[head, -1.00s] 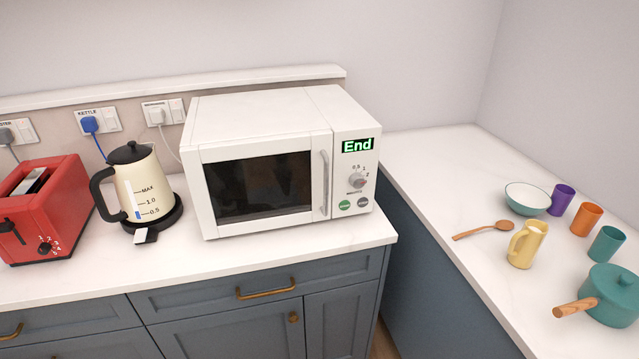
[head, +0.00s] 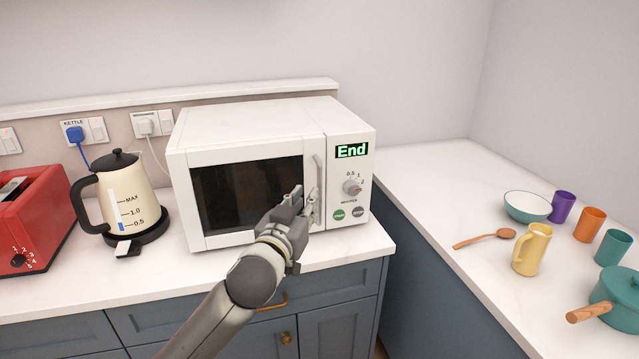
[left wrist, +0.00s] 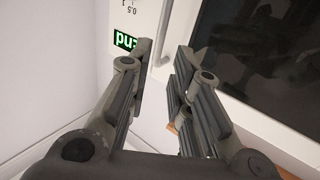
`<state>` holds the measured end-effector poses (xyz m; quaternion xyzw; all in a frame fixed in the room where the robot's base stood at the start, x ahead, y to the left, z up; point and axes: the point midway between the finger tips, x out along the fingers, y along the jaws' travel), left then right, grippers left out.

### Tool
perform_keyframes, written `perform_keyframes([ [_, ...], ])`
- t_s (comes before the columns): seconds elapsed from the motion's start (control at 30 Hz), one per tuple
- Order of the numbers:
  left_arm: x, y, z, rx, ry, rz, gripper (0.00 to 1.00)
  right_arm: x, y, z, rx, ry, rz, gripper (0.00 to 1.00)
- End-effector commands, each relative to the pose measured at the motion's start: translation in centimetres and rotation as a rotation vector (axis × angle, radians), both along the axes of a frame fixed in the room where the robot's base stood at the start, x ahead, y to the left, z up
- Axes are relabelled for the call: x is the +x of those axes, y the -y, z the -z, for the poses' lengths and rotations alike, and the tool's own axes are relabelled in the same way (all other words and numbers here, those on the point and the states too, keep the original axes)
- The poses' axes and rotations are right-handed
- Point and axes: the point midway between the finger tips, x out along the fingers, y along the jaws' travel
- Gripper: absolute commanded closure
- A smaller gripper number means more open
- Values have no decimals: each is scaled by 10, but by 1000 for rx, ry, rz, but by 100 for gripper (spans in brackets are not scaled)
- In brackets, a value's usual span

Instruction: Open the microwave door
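The white microwave (head: 245,128) stands on the counter with its door (head: 247,195) shut. Its vertical handle (head: 318,172) is at the door's right edge, and its lower part is hidden behind my gripper. The display reads "End". My left gripper (head: 304,196) is in front of the lower handle, with its fingers apart. In the left wrist view the open fingers (left wrist: 157,75) point at the microwave front, with the dark door glass (left wrist: 265,50) on the right and the display on the left. I cannot tell whether the fingers touch the handle. My right gripper is not in view.
A cream kettle (head: 128,192) and a red toaster (head: 35,222) stand left of the microwave. On the right counter are a bowl (head: 527,206), a wooden spoon (head: 485,238), a yellow jug (head: 531,250), several cups and a teal pot (head: 618,295). The counter before the microwave is narrow.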

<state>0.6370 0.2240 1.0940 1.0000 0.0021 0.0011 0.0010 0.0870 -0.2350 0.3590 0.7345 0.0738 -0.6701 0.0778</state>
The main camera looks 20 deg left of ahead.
Motion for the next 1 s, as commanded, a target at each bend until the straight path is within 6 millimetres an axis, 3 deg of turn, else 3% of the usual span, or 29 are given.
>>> perform_keyframes([
  [0.6, 87, -1, 0, 2, -3, -1, 80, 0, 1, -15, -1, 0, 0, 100],
  [1.0, 106, -1, 1, 2, -2, 0, 80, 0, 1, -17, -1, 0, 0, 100],
])
